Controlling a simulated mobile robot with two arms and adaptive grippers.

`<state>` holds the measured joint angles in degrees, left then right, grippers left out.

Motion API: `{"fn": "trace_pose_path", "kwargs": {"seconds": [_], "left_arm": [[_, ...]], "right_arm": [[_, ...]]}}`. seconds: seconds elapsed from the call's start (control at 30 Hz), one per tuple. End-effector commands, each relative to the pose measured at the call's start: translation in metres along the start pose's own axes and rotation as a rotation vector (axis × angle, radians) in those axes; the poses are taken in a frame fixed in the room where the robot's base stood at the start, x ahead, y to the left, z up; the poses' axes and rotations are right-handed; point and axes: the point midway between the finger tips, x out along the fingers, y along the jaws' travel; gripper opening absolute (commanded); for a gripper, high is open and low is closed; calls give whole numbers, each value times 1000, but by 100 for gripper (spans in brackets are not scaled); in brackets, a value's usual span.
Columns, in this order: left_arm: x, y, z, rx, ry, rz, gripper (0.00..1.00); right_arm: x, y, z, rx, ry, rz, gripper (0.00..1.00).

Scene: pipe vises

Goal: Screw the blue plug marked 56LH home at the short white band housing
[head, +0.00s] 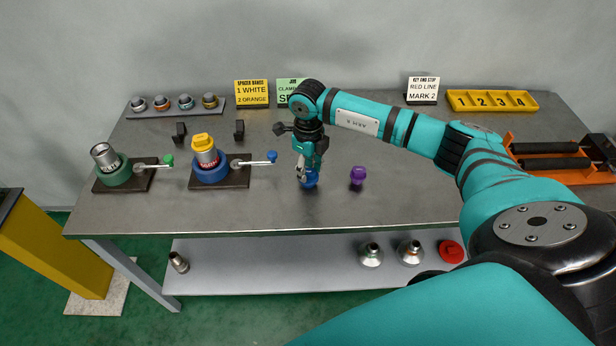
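A blue plug (312,181) is upright on the table right of the vises; its marking is not readable. My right gripper (307,176) points down at it, fingertips at its top; I cannot tell whether they are closed on it. A metal housing (104,156) leans in the green vise (114,176) at the left. Another housing (207,158), with a yellow cap (202,142) on top, is in the blue vise (210,172). Their bands are too small to tell apart. My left gripper is not in view.
A purple plug (357,175) stands right of my gripper. Vise handles (262,160) reach right. A rack (178,108) with several rings and a yellow numbered tray (492,101) are at the back. An orange-framed roller stand (555,156) is at right. The table's front middle is clear.

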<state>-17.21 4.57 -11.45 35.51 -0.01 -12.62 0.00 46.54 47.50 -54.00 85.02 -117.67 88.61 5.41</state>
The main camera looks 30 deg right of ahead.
Motion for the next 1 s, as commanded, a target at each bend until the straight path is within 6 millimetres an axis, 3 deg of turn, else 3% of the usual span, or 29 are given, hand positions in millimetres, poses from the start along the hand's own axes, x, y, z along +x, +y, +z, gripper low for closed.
{"fn": "trace_pose_path", "kwargs": {"seconds": [0.03,0.3,1.0], "left_arm": [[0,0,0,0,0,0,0],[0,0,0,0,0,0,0],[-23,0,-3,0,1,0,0]], "right_arm": [[0,0,0,0,0,0,37],[0,0,0,0,0,0,4],[-35,0,0,0,-1,-1,3]]}}
